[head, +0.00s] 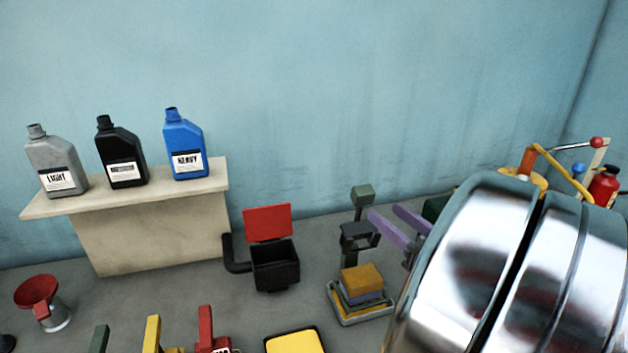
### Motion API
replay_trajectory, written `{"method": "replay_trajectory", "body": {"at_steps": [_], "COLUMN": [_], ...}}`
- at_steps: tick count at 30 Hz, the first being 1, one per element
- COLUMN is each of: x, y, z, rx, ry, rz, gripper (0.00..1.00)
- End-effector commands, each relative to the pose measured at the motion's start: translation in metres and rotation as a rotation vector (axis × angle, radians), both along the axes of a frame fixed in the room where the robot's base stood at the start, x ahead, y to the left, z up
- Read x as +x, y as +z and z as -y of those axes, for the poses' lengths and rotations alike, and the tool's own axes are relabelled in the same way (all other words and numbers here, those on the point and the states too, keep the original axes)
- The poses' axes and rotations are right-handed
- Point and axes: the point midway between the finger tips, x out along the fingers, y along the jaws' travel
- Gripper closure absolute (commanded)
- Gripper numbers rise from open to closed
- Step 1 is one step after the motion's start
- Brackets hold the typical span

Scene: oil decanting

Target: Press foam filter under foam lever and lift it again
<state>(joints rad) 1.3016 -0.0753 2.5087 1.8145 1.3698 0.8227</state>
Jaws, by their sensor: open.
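My gripper (385,213) shows right of centre, with two purple fingers spread apart and nothing visible between them. Its fingertips are beside a dark upright stand with a green block on top (362,196), which looks like the foam lever. I cannot tell whether they touch it. Below the stand is a grey tray (346,321) with a stack of flat pieces. The top piece is an orange-yellow block (362,278), which looks like foam. I cannot tell for certain which piece is the foam filter. My arm hides much of the right side.
A black bin with a raised red lid (268,222) stands left of the tray. Grey (52,158), black (122,152) and blue (184,143) bottles stand on a beige bench (150,237). A red funnel-topped vessel (38,293) is at left. A yellow-topped tray (295,343) is in front.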

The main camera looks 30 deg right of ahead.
Motion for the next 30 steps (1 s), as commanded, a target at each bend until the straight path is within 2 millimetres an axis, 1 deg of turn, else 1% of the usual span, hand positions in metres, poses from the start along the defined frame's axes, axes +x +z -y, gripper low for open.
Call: {"method": "replay_trajectory", "body": {"at_steps": [8, 14, 20, 30], "x": [0.001, 0.01, 0.028, 0.064], "y": [0.0, 0.0, 0.0, 0.0], "z": [0.0, 0.0, 0.001, 0.003], "rx": [-0.003, -0.003, -0.004, -0.003], "ry": [0.0, 0.002, 0.003, 0.002], "rz": [-0.001, -0.002, -0.002, -0.003], "gripper": [0.51, 0.51, 0.51, 0.51]}}
